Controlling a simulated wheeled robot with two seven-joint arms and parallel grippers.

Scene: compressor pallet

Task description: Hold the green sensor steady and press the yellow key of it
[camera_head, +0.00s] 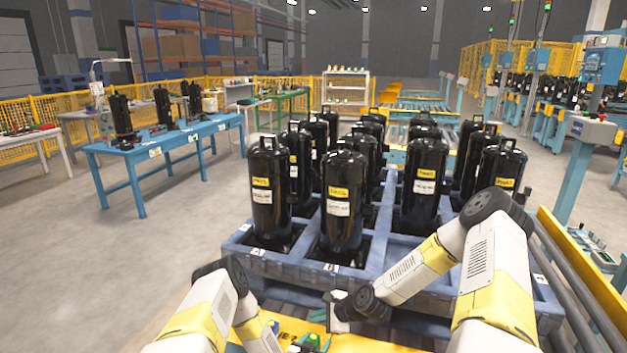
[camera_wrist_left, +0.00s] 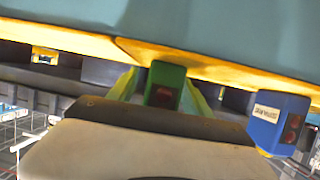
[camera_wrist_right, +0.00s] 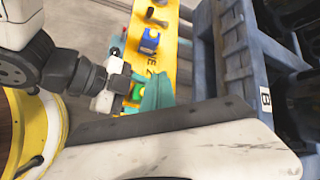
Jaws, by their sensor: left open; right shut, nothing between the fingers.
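The green sensor (camera_wrist_left: 163,84) shows in the left wrist view as a green block with a dark red face. My left gripper (camera_wrist_left: 160,92) is open, with one green finger on each side of it; I cannot tell whether they touch it. The sensor also shows small at the bottom of the head view (camera_head: 312,340) and partly hidden in the right wrist view (camera_wrist_right: 135,91). My right gripper (camera_wrist_right: 156,92) is shut and empty, its teal fingers overlapping the sensor's right side in that view. I cannot make out the yellow key clearly.
A blue sensor (camera_wrist_right: 149,41) stands beside the green one on a yellow board (camera_wrist_right: 170,50); it also shows in the left wrist view (camera_wrist_left: 277,121). A blue pallet (camera_head: 283,264) with several black compressors (camera_head: 343,205) stands close beyond my arms. A blue table (camera_head: 165,152) is farther left.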

